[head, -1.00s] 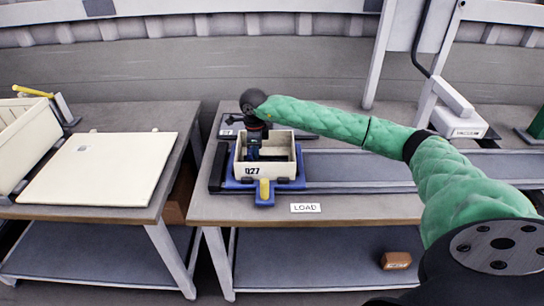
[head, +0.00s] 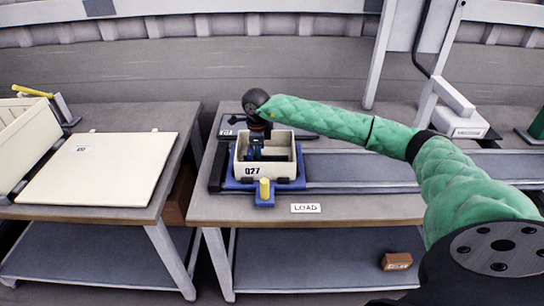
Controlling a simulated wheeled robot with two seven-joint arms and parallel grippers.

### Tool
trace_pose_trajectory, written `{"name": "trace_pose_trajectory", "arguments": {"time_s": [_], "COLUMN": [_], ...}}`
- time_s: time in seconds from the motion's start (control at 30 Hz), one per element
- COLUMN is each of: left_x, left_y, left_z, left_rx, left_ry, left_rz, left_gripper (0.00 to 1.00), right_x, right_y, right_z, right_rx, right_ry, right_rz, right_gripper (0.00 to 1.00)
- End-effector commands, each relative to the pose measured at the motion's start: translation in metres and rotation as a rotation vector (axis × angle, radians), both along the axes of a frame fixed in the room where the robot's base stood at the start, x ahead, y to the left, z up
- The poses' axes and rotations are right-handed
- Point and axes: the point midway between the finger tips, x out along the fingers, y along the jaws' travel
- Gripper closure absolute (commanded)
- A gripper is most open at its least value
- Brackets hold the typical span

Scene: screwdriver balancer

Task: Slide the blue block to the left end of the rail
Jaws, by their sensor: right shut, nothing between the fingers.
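The blue block (head: 230,184) sits at the left end of the grey rail (head: 360,170), close beside the dark end piece (head: 217,168). I cannot tell if they touch. A cream bin (head: 276,172) marked 027 rests on the block, and a yellow peg (head: 264,188) stands at its front. My right gripper (head: 256,154) points down at the bin from my green arm. It is shut and empty, and its fingertips are partly hidden by the bin's front wall. My left gripper is out of view.
A LOAD label (head: 305,208) lies on the table's front edge. A second table with a cream board (head: 100,170) stands at the left across a gap. A brown box (head: 396,261) is on the lower shelf. The rail right of the block is clear.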

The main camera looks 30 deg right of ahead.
Motion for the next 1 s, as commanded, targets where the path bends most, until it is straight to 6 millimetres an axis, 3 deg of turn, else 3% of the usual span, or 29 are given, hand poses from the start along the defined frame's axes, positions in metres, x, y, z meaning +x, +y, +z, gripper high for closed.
{"name": "trace_pose_trajectory", "arguments": {"time_s": [0.37, 1.0], "left_x": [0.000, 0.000], "left_y": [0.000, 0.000], "left_z": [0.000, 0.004], "left_rx": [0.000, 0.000], "left_ry": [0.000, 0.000], "left_rz": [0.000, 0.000], "left_gripper": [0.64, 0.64], "right_x": [0.000, 0.000], "right_y": [0.000, 0.000], "right_z": [0.001, 0.020], "right_rx": [0.000, 0.001], "right_ry": [0.000, -0.001], "right_rz": [0.000, 0.000], "right_gripper": [1.00, 1.00]}}
